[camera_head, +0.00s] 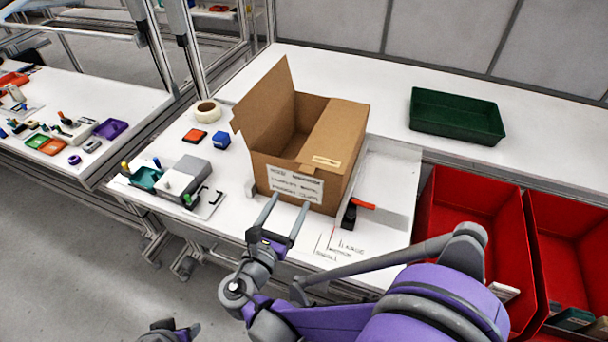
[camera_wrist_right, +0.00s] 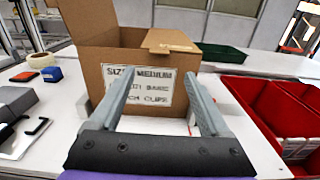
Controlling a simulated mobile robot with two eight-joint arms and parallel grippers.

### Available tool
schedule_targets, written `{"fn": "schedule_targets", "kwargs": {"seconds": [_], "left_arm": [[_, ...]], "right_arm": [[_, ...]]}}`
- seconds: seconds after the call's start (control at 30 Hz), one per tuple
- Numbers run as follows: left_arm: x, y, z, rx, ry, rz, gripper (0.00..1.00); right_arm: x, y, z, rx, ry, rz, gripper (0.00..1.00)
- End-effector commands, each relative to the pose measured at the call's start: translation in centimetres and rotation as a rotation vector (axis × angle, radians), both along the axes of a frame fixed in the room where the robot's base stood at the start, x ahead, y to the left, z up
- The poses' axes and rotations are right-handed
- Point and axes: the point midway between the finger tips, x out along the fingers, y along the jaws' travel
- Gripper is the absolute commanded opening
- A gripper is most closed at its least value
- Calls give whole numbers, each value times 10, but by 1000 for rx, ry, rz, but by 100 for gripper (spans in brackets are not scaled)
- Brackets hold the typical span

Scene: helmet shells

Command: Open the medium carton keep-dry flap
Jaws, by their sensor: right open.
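The brown medium carton (camera_head: 343,180) stands upright on the white bench. Its left flap (camera_head: 265,95) stands raised, and its right flap (camera_head: 336,130) lies across the right part of the top, with a small pale label at its front edge. The left part of the top is open. A white label reading "SIZE MEDIUM" is on the front, also seen in the right wrist view (camera_wrist_right: 138,88). My right gripper (camera_head: 289,202) is open and empty, its fingers pointing at the carton's front label; contact cannot be told.
A dark green tray (camera_head: 457,117) lies at the back right. Red bins (camera_head: 470,215) stand at the right. A tape roll (camera_head: 207,111), a blue block (camera_head: 221,141) and a grey fixture (camera_head: 186,178) are left of the carton. A black-and-red tool (camera_head: 351,213) lies right of it.

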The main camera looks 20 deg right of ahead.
Motion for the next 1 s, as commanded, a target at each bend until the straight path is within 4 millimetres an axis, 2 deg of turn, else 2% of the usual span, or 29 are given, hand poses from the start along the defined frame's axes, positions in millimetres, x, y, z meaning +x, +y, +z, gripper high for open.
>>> {"fn": "schedule_targets", "kwargs": {"seconds": [0.17,0.6,0.77,1.0], "left_arm": [[1,0,4,0,-2,0,50],[5,0,19,0,-10,0,50],[6,0,21,0,-11,0,50],[6,0,20,0,-11,0,50]], "right_arm": [[13,-9,2,-16,-2,-1,80],[75,-55,3,-12,-2,0,80],[85,-62,2,-11,-2,2,80],[87,-63,1,-11,-2,2,80]]}}
